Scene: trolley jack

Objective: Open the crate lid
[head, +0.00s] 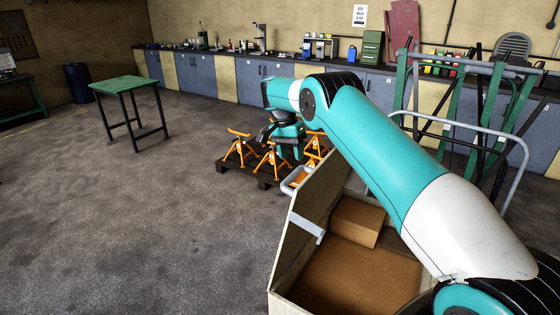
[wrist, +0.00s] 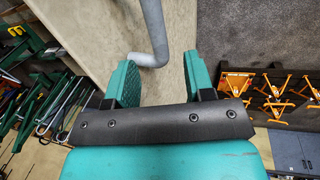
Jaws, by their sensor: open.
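The wooden crate (head: 283,305) stands at the bottom centre of the head view, with its inside showing. Its pale wooden lid (head: 308,205) is raised steeply at the left side. A grey tube handle (head: 288,187) shows at the lid's upper edge. In the wrist view the handle (wrist: 153,30) bends just beyond my gripper (wrist: 160,75), in line with the gap between the green fingers, and the pale lid (wrist: 95,35) fills the upper middle. My gripper (head: 290,150) is open and appears to hold nothing. Whether a finger touches the handle I cannot tell.
A brown box (head: 357,221) is inside the crate. Orange jack stands (head: 272,158) stand on a dark pallet (head: 238,167) behind the lid. A green frame (head: 470,100) and a grey rail (head: 480,130) are at the right. The floor at left is clear up to a green table (head: 124,84).

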